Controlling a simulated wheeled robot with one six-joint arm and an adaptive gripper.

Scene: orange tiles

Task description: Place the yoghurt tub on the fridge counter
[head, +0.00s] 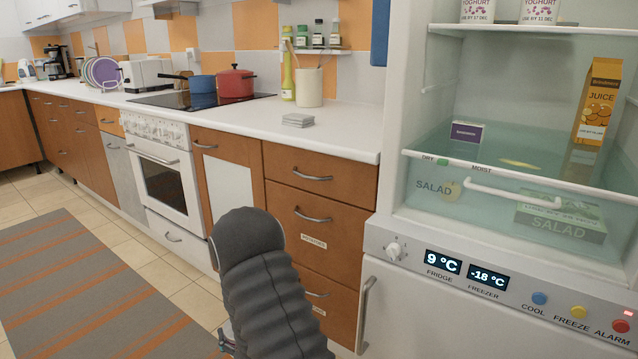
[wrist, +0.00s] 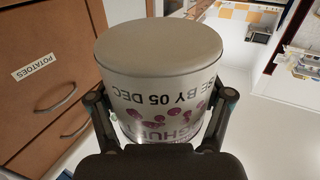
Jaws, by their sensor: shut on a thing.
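The yoghurt tub (wrist: 160,80) is a white cylinder with purple spots, held in my gripper (wrist: 162,98) in the wrist view. One finger is on each side of it. Its printing, with "BY 05 DEC", appears upside down there, while a drawer label reads upright. A plain grey round end faces up in that picture. In the head view my arm hides the tub and most of my gripper. The white fridge counter (head: 345,122) is the worktop left of the open fridge (head: 395,190), above the brown drawers (head: 320,170).
A stack of grey coasters (head: 298,120) lies on the counter. Behind it stand a cream utensil pot (head: 309,88) and a green-yellow bottle (head: 288,78). A red pot (head: 235,83) and a blue pan (head: 202,84) are on the hob. The counter's front right is clear.

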